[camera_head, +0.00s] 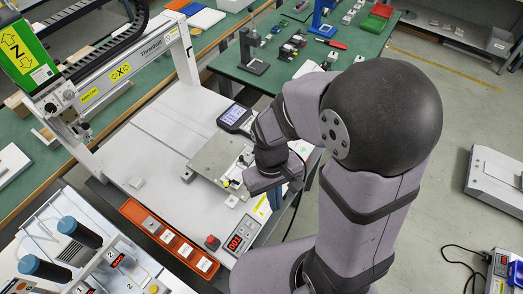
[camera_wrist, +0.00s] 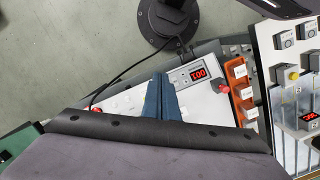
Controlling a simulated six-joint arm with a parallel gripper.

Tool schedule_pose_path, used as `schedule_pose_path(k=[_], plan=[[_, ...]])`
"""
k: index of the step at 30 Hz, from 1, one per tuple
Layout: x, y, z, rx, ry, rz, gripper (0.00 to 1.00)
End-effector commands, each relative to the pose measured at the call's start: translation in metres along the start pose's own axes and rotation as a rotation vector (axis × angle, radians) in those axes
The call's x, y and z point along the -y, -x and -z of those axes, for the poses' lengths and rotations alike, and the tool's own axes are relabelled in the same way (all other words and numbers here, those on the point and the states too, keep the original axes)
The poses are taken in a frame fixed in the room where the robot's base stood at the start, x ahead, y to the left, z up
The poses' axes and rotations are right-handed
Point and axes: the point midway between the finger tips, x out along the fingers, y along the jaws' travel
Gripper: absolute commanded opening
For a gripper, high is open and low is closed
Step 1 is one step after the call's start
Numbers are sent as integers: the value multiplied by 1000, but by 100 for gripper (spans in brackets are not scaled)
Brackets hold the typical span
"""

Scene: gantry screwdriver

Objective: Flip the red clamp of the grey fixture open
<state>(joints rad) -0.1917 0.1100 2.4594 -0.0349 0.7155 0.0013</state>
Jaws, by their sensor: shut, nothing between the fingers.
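The grey fixture (camera_head: 215,158) is a flat metal plate on the white gantry bed, left of my arm in the head view. Small light and dark parts (camera_head: 244,160) sit at its right edge, partly behind my wrist. I cannot make out the red clamp in either view; my arm may be covering it. My gripper (camera_wrist: 159,76) shows in the wrist view as two blue fingers side by side, shut and empty over the white bed. In the head view its fingers are hidden behind my wrist, near the fixture's right end.
A red emergency button (camera_head: 212,242) and a display box (camera_head: 236,240) stand at the bed's front edge. A handheld screen (camera_head: 234,117) lies behind the fixture. The gantry beam (camera_head: 120,70) spans the left. The bed's middle is mostly clear.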

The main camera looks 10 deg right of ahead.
Motion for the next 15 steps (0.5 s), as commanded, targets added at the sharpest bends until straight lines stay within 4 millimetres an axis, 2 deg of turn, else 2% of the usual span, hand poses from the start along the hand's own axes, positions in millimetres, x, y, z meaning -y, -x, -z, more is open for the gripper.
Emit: schedule_pose_path(k=[3,9,15], plan=[[2,-5,45,-29,242,-59,0],[-5,4,89,-83,674,-134,0],[-11,19,122,-118,1072,-220,0]])
